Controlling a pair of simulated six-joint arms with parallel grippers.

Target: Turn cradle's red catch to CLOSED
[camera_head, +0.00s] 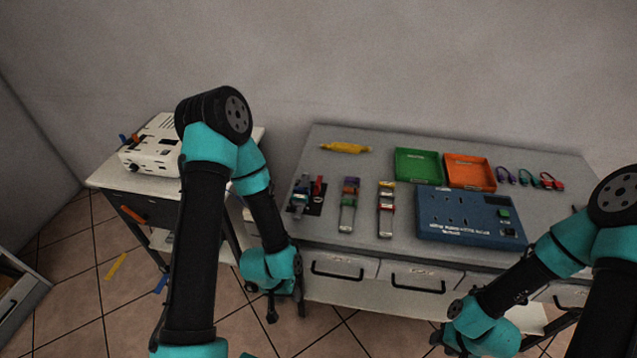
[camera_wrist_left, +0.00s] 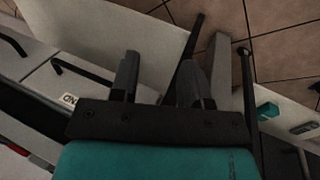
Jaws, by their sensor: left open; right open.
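A dark holder (camera_head: 313,207) with a red upright part (camera_head: 319,186) stands at the left end of the grey table; it looks like the cradle and its catch, but the catch's setting is too small to read. My left gripper (camera_head: 284,312) hangs in front of the table's front edge, below and apart from the holder. In the left wrist view the left gripper's fingers (camera_wrist_left: 159,72) are apart with nothing between them. My right gripper (camera_head: 447,347) is low at the front, partly cut by the picture's bottom edge, and open.
The table (camera_head: 365,150) also bears two strips (camera_head: 347,217) (camera_head: 385,222) with coloured parts, a blue panel (camera_head: 450,230), a green tray (camera_head: 418,179), an orange tray (camera_head: 470,186), a yellow item (camera_head: 345,148) and coloured cable loops (camera_head: 503,175). Drawers with black handles (camera_head: 343,273) face my grippers.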

